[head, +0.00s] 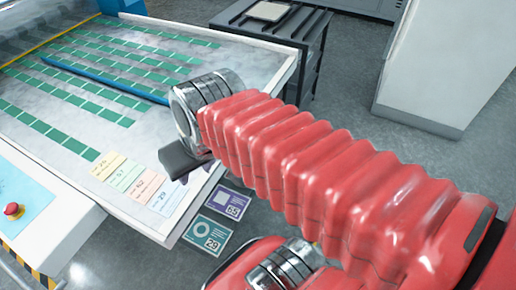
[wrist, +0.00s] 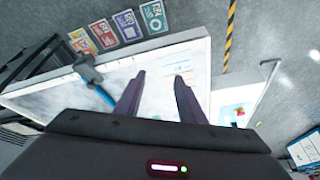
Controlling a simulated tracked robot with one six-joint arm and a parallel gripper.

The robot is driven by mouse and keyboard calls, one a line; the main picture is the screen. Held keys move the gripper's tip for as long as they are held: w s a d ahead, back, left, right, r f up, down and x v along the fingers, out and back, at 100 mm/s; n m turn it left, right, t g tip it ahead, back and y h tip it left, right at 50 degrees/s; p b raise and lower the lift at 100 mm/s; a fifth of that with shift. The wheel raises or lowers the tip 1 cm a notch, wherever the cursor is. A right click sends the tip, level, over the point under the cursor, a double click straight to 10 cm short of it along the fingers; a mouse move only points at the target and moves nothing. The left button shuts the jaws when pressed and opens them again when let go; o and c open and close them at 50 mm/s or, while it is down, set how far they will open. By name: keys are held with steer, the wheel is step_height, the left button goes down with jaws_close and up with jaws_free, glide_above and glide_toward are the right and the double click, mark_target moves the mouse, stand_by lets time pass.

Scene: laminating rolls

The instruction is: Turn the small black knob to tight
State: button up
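In the wrist view a dark fitting (wrist: 88,72) stands at the end of a blue bar on the table's edge, left of my fingers. A small black knob cannot be made out clearly on it, nor its setting. In the head view the blue bar (head: 105,80) runs across the table toward my arm, which hides its near end. My gripper (wrist: 160,76) shows two dark fingers spread apart with nothing between them. In the head view my dark gripper (head: 184,172) is above the table's near right corner, partly hidden by my wrist.
The pale table (head: 265,68) carries rows of green cards (head: 88,100) and several coloured labels (head: 130,178). A red button (head: 13,210) is on the white unit at left. Floor signs (head: 207,234) lie beside the table. A dark side table (head: 300,28) stands behind.

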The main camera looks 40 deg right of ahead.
steer(key=w+d+f+m+g+y, duration=0.1)
steer(key=d+f+m+y, duration=0.8)
steer(key=d+f+m, duration=0.45)
steer(key=s+d+f+m+t+h, duration=0.1)
steer(key=s+d+f+m+t, duration=0.1)
steer(key=d+f+m+t, duration=0.2)
steer(key=s+d+f+m+t+h, duration=0.2)
steer(key=d+f+m+t, duration=0.3)
steer(key=d+m+t, duration=0.4)
steer(key=s+d+m, duration=0.1)
steer(key=d+m, duration=0.3)
steer(key=shift+s+d+f+t+h, duration=0.15)
steer(key=shift+s+d+t+h, duration=0.15)
steer(key=shift+d, duration=0.05)
steer(key=x, duration=1.3)
steer(key=shift+w+a, duration=0.2)
steer(key=shift+w, duration=0.15)
steer(key=shift+c, duration=0.6)
